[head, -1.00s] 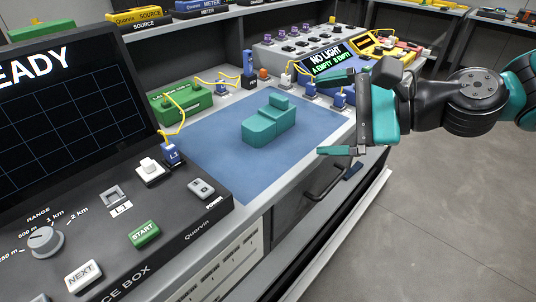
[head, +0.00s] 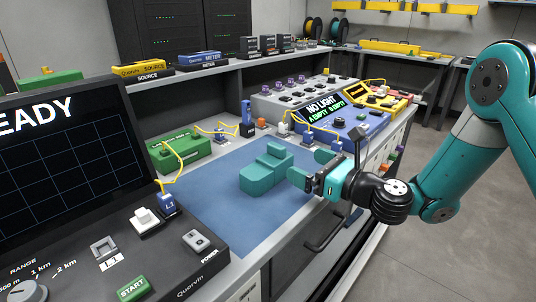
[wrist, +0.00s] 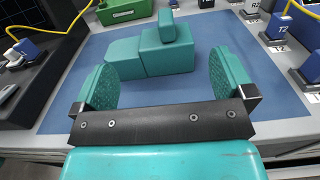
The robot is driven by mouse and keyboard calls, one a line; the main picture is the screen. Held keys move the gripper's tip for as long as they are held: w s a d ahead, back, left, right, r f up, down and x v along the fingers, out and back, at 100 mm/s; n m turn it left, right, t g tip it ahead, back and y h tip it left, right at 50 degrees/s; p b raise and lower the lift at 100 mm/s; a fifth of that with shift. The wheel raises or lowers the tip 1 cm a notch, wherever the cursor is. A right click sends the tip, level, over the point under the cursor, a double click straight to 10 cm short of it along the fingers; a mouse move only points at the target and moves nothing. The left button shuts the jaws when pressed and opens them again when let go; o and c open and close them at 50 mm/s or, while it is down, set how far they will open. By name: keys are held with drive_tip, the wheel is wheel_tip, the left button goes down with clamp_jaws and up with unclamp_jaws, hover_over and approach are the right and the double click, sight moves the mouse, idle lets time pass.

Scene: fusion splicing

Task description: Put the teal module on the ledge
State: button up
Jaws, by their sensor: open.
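The teal module (head: 266,172), a stepped block with a raised part at one end, sits on the blue mat (head: 215,215) on the bench. My gripper (head: 307,168) is open and empty, just right of the module in the head view, with its fingers pointing at it. In the wrist view the module (wrist: 152,50) lies ahead of and between the two open fingers (wrist: 160,82), apart from them. The ledge (head: 225,68) appears to be the raised shelf along the back of the bench, holding yellow and blue boxes.
A green box (head: 180,150) with yellow cables stands behind the mat. A blue meter (head: 335,122) reading "NO LIGHT" and a yellow unit (head: 375,100) are at the back right. The black splice box (head: 180,245) with its screen fills the left. Small blue connectors stand near the mat's edges.

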sight(283, 153)
drive_tip(key=p+x, duration=0.1)
drive_tip(key=x, duration=0.3)
drive_tip(key=shift+w+a, duration=0.3)
drive_tip(key=shift+p+x, duration=0.4)
drive_tip(key=shift+x, duration=2.2)
drive_tip(key=shift+w+d+f, duration=0.1)
drive_tip(key=shift+w, duration=0.05)
drive_tip(key=c, duration=0.9)
